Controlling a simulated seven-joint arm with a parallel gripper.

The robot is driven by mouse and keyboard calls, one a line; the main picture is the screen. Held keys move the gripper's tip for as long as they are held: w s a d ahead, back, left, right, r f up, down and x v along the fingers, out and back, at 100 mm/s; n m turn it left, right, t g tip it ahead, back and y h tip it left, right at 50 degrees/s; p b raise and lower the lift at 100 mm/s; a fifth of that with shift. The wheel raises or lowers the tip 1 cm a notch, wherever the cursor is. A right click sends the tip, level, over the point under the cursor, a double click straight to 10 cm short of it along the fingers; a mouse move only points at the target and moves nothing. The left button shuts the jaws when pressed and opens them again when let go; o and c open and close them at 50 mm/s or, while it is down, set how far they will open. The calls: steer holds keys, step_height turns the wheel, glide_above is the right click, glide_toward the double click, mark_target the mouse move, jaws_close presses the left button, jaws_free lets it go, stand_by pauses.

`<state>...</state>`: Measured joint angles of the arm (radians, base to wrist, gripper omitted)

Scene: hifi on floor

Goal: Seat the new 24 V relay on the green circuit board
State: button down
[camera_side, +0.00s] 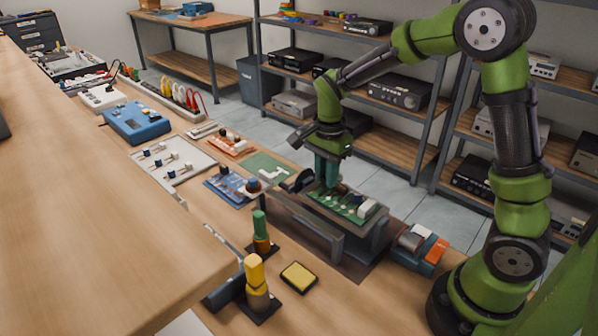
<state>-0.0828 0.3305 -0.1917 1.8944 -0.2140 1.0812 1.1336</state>
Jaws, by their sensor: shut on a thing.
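The green circuit board (325,203) lies nearly level on top of a grey metal holder (318,228) on the bench. It carries several small parts, with a white block (367,208) at its right end. My gripper (328,187) points straight down over the left part of the board, with its fingertips at or just above the parts there. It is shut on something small. The fingers and the small scale hide most of the held thing, so I cannot tell for sure that it is the relay, or whether it touches the board.
A blue board (222,187), an orange board (230,146) and a white tray with small parts (168,162) lie left of the holder. A green-handled tool (260,226), a yellow-handled tool (254,271) and a yellow pad (299,277) are in front. Shelves stand behind.

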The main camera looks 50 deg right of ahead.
steer(key=shift+f, duration=0.1)
steer(key=c, duration=0.9)
jaws_free()
steer(key=shift+o, duration=0.3)
steer(key=shift+o, duration=1.3)
steer(key=shift+s, duration=0.1)
steer(key=shift+r, duration=3.05)
